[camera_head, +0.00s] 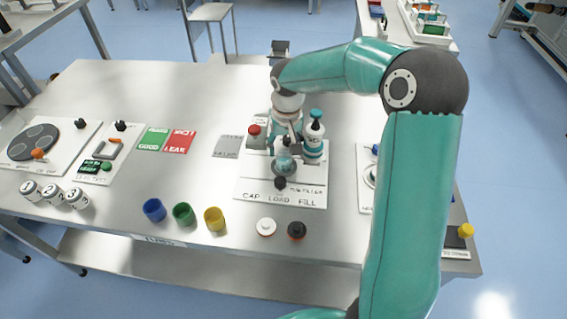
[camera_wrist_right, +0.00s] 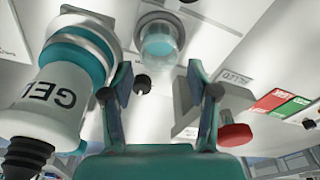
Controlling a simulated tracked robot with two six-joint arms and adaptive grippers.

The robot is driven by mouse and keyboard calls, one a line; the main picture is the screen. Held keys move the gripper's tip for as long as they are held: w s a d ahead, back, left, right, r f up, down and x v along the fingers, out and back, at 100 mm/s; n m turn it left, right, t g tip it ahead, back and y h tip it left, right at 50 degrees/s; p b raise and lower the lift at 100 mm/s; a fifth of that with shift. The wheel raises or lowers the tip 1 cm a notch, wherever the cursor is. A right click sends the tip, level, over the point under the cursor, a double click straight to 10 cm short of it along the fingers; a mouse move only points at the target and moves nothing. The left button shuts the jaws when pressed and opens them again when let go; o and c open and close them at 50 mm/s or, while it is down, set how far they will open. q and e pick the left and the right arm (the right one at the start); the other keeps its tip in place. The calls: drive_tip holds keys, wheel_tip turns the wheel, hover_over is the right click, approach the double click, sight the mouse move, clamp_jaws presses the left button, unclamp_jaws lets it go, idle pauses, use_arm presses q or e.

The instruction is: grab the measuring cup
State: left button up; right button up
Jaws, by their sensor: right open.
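The measuring cup (camera_head: 285,164) is a clear cup with teal content, standing on the white "CAP LOAD FILL" board (camera_head: 255,187). In the right wrist view the cup (camera_wrist_right: 159,42) appears beyond my fingertips and between their lines, apart from both. My right gripper (camera_head: 286,142) reaches down just behind the cup in the head view, partly overlapping the station. In the wrist view its two fingers (camera_wrist_right: 160,80) are spread with nothing between them. My left gripper is in neither view.
A white and teal GEL bottle (camera_wrist_right: 70,80) stands close beside one finger; it shows in the head view too (camera_head: 314,138). A red knob (camera_wrist_right: 235,134) lies near the other finger. Blue (camera_head: 154,210), green (camera_head: 183,214) and yellow (camera_head: 214,219) cups stand front left.

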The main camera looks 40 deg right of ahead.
sight(284, 157)
drive_tip(key=shift+w+d+f, duration=0.1)
drive_tip(key=shift+w+f, duration=0.05)
drive_tip(key=shift+f, duration=1.25)
drive_tip(key=shift+w+d+f, duration=0.1)
drive_tip(key=shift+w+f, duration=0.05)
drive_tip(key=shift+f, duration=1.2)
drive_tip(key=c, duration=0.9)
drive_tip(key=shift+r, duration=0.2)
